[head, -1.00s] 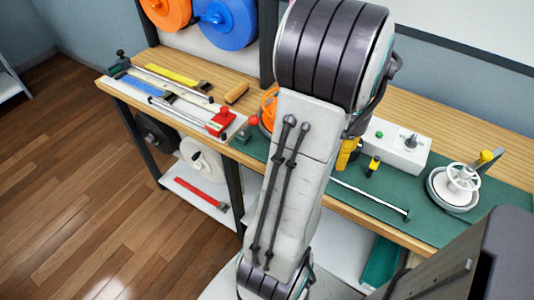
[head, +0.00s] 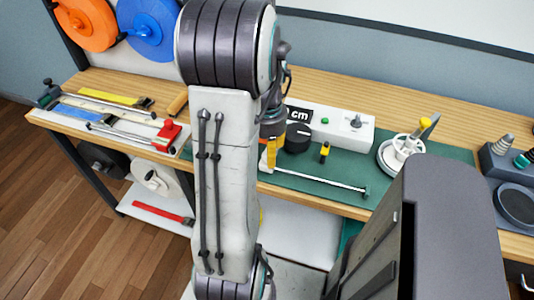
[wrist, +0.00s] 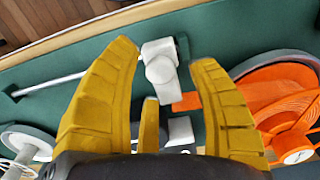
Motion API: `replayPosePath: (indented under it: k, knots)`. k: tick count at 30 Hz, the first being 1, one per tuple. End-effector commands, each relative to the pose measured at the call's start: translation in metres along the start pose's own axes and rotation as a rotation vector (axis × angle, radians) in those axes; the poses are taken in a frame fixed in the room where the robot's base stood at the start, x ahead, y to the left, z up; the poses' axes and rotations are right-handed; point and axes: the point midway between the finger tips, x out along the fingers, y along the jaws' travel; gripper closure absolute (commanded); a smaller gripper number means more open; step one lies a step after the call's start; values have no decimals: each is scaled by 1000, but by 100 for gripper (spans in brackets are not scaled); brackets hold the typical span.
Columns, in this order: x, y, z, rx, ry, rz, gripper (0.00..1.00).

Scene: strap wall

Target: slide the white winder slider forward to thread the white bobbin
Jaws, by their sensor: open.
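The white winder slider (wrist: 160,65) sits on a thin metal rail (wrist: 60,83) at the rail's right end in the wrist view. In the head view the rail (head: 320,181) runs along the green mat, and the slider is mostly hidden by my gripper (head: 271,153). In the wrist view my gripper (wrist: 165,55) is open, its two yellow fingers on either side of the slider. I cannot tell whether either finger touches it. The white bobbin (head: 403,147) stands on a round base beyond the rail's far end; it also shows in the wrist view (wrist: 20,142).
An orange spool (wrist: 285,95) stands close to the right finger. A white box (head: 335,126) with a black knob and a small yellow-black piece (head: 325,152) stand behind the rail. Tools (head: 110,115) lie at left. The mat before the rail is clear.

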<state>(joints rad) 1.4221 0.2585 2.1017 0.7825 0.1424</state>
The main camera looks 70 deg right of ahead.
Motion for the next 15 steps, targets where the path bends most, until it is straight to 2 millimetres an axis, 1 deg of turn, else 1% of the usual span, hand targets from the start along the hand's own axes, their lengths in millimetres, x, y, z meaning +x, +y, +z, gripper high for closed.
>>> replayPosePath:
  k: [1, 6, 15]
  knots:
    - [5, 0, 0, 0, -1, 0, 47]
    - [13, 0, 0, 0, 0, 0, 47]
    - [14, 0, 0, 0, 1, 0, 47]
